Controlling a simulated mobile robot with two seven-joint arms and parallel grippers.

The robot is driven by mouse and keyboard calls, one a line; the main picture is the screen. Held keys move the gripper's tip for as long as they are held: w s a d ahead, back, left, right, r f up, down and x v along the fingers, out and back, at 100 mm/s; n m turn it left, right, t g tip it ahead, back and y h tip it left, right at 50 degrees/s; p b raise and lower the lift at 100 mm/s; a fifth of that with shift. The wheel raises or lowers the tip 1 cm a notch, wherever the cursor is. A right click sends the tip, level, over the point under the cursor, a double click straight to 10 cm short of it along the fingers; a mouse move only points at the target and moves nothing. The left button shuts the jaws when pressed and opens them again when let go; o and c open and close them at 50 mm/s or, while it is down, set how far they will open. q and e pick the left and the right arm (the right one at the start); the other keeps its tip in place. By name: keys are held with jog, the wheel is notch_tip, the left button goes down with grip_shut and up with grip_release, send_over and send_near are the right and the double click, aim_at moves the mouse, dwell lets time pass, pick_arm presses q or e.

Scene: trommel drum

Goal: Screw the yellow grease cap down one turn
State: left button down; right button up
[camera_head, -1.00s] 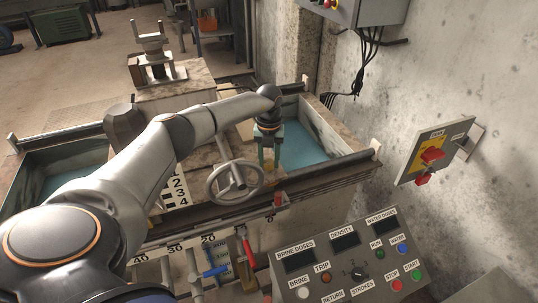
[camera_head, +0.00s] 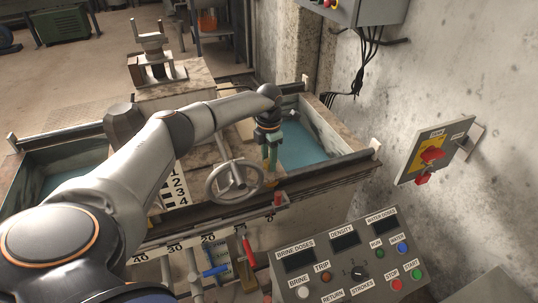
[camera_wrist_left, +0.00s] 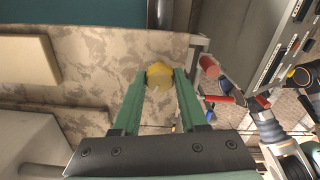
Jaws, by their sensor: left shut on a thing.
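The yellow grease cap (camera_wrist_left: 159,75) shows in the left wrist view as a small, faceted yellow piece with a pale bit at its lower edge. My left gripper (camera_wrist_left: 162,78) has its two green fingers on either side of the cap at their tips, shut on it. In the head view my left gripper (camera_head: 271,168) points down at the near edge of the blue-floored trough, behind the handwheel. My right gripper does not show in the head view.
A grey handwheel (camera_head: 234,181) stands just left of my left gripper. A red cylinder (camera_head: 280,199) sits close by on the front rail. Red (camera_head: 247,247) and blue (camera_head: 216,270) lever handles hang below. A control panel (camera_head: 348,258) is at front right.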

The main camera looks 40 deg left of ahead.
pick_arm(q)
jog(key=m, duration=0.3)
jog(key=shift+m, duration=0.4)
jog(key=m, duration=0.2)
jog(key=shift+m+b, duration=0.4)
jog(key=m, duration=0.5)
jog(key=shift+b, duration=0.4)
jog(key=shift+m, duration=0.8)
jog(key=shift+c, duration=2.2)
grip_release()
notch_tip(320, 180, up, 13)
jog(key=p, duration=0.1)
jog(key=shift+f+p, duration=0.2)
jog(key=shift+p, duration=0.15)
